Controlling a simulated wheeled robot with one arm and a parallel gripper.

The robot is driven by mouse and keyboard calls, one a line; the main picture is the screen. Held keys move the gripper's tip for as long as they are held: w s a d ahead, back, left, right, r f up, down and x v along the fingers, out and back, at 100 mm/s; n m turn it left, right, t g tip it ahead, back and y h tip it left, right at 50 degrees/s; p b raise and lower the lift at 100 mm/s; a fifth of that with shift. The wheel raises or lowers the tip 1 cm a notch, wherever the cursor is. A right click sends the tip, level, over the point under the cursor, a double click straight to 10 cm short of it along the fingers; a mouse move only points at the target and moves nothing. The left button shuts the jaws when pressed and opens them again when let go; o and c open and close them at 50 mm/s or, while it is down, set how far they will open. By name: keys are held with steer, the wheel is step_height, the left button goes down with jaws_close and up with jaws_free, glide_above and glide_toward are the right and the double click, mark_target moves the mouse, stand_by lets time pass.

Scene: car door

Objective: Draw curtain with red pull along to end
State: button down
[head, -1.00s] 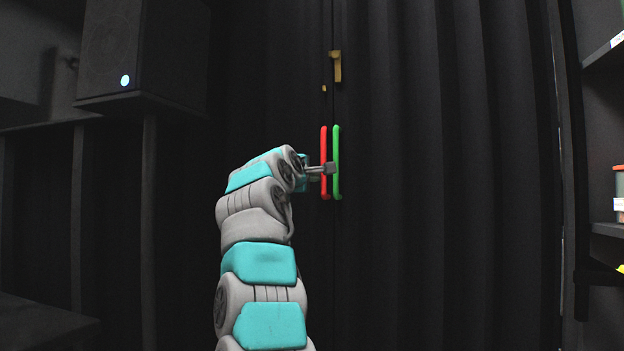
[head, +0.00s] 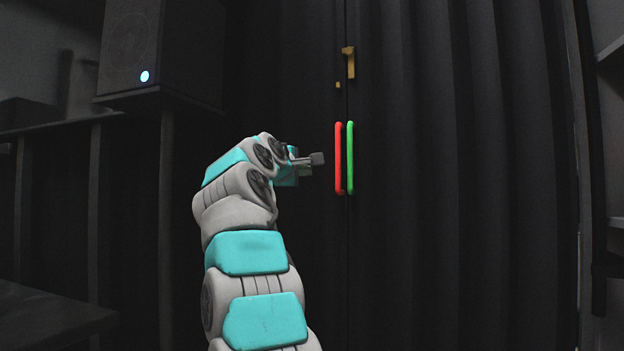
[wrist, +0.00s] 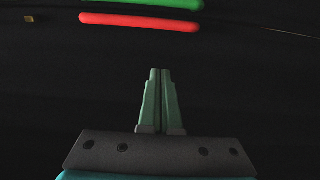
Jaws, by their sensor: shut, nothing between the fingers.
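The red pull (head: 338,158) is an upright bar at the edge of the dark left curtain (head: 270,80). It also shows in the wrist view (wrist: 140,22), lying across the top. The green pull (head: 350,158) stands close beside it on the right, on the other dark curtain (head: 460,180); in the wrist view the green pull (wrist: 140,3) is cut by the top edge. My gripper (head: 318,159) is left of the red pull in the head view, apart from it. In the wrist view its fingers (wrist: 160,72) are together with nothing between them.
A brass latch (head: 349,62) sits above the pulls where the curtains meet. A dark speaker (head: 160,50) with a lit dot stands on a shelf at upper left. Dark shelving (head: 605,150) is at the right edge. A dark surface (head: 50,310) is at lower left.

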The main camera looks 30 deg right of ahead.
steer(key=v, duration=0.4)
steer(key=shift+s+a, duration=0.2)
steer(key=shift+a, duration=0.1)
